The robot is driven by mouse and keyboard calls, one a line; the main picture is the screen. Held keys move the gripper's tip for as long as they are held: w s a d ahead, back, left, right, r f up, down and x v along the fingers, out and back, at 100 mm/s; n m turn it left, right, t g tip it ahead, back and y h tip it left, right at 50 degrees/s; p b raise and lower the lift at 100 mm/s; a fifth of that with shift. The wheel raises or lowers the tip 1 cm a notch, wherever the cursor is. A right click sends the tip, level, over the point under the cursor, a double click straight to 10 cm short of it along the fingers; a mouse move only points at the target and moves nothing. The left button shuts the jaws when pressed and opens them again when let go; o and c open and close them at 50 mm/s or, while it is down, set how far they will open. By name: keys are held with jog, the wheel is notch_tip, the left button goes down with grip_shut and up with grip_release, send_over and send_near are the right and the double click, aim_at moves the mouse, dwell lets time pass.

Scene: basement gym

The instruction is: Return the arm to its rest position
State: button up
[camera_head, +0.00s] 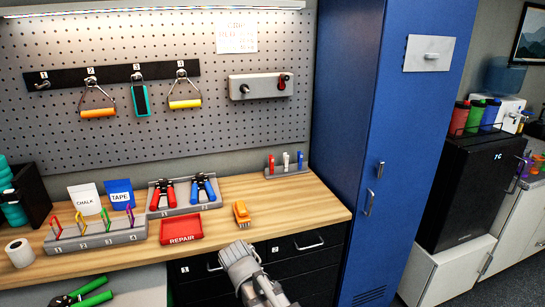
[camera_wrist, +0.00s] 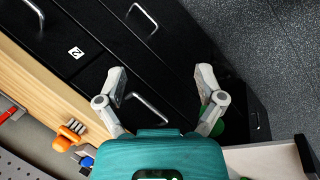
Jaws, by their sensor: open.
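My gripper shows in the head view (camera_head: 258,282) at the bottom middle, in front of the black drawers under the workbench. In the wrist view my gripper (camera_wrist: 160,82) has its two pale grey fingers spread wide, with nothing between them. Dark drawer fronts and a metal handle (camera_wrist: 149,108) lie beyond the fingers. The fingers look clear of the drawers, but the exact gap is hard to tell.
The wooden workbench (camera_head: 317,205) carries an orange tool (camera_head: 241,213), a red REPAIR tray (camera_head: 181,229), and a pliers holder (camera_head: 186,209). A blue locker (camera_head: 340,110) stands right of it. Dark speckled floor (camera_wrist: 250,45) shows beyond the drawers.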

jog(key=s+d+f+m+g+y, duration=0.1)
jog(key=s+d+m+g, duration=0.1)
jog(key=d+m, duration=0.65)
jog(key=s+d+m+g+y, duration=0.15)
jog(key=d+m, duration=0.25)
jog(key=d, duration=1)
notch_tip(320, 180, down, 10)
jog(key=b, duration=1)
notch_tip(320, 180, up, 13)
jog(key=p, duration=1.3)
jog(key=shift+s+a+f, duration=0.15)
jog(key=shift+s+a, duration=0.05)
jog(key=shift+s, duration=0.1)
